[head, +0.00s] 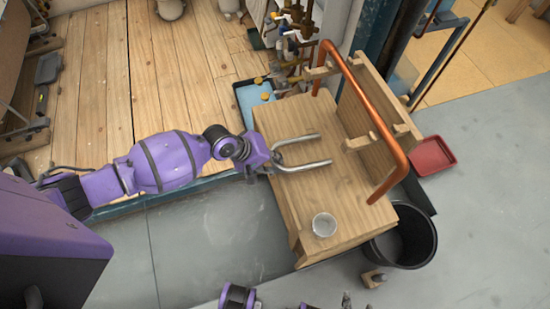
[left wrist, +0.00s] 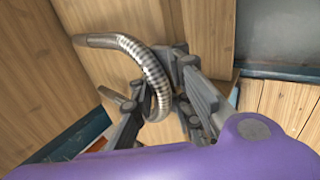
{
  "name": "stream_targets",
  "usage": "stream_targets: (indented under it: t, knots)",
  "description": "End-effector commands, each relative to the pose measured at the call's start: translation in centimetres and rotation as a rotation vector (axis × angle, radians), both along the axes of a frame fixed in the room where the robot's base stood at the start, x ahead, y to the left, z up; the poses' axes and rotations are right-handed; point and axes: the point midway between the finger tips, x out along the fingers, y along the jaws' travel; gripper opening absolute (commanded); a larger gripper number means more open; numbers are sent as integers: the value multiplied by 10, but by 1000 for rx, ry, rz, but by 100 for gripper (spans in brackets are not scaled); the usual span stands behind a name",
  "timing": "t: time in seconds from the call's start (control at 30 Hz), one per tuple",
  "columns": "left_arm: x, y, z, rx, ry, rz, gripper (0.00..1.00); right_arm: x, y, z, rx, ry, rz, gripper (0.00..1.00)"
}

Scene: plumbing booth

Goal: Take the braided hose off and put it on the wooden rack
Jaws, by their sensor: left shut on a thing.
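The braided hose (head: 300,166) is a silver, U-shaped flexible pipe. My left gripper (head: 268,160) is shut on it at its bend, and its two ends point right, over the wooden bench top. In the left wrist view the ribbed hose (left wrist: 148,66) curves between the fingers of my left gripper (left wrist: 165,100). The wooden rack (head: 370,100) is an upright board with pegs along the bench's right side. A copper pipe (head: 362,110) runs along it. Of my right arm only small parts show at the bottom edge; its fingers cannot be made out.
A clear cup (head: 324,225) stands on the front of the bench (head: 310,190). A black bucket (head: 408,240) and a red dustpan (head: 432,156) are on the floor to the right. Pipes and valves (head: 290,40) stand behind, with a blue tray (head: 252,100) below them.

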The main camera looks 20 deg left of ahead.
Motion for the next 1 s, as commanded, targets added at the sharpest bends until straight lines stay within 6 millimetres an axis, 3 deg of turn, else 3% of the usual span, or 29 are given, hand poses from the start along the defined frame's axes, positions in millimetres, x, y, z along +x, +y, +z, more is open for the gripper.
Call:
stream_targets:
  t: [0.17, 0.2, 0.4, 1.0]
  knots:
    - [-5, -2, -5, 0, 10, -2, 0, 0, 0, 0, 0, -1, 0, 40]
    - [-5, -2, -4, -1, 10, -3, 14, 0, 0, 0, 0, -1, 0, 40]
    - [-6, -2, -5, -1, 12, -3, 38, 0, 0, 0, 0, 0, 0, 40]
    - [-2, 0, -2, 1, 6, -1, 41, -3, 0, -3, 0, 6, 0, 40]
